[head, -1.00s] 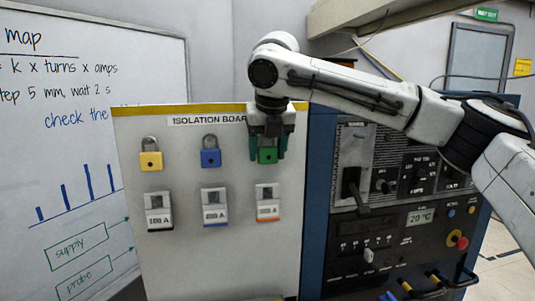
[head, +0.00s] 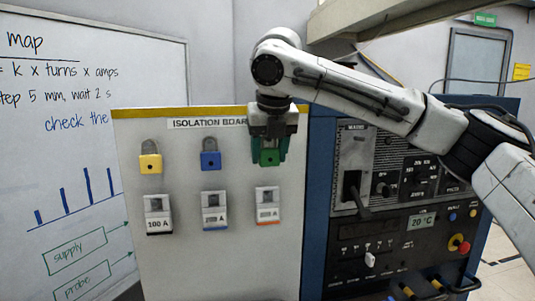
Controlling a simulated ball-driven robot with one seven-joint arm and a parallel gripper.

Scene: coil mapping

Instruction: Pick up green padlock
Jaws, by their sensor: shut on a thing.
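The green padlock (head: 269,157) is at the upper right of the isolation board (head: 228,262). My gripper (head: 268,152) reaches it from above and is shut on it, with a dark finger on each side of its green body. The padlock's shackle is hidden behind my gripper. I cannot tell whether the padlock still touches the board.
A yellow padlock (head: 151,164) and a blue padlock (head: 211,160) hang to the left in the same row. Three labelled fuse blocks hang below, one (head: 268,206) under the green padlock. A control panel (head: 400,235) with protruding knobs and handles stands close on the right.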

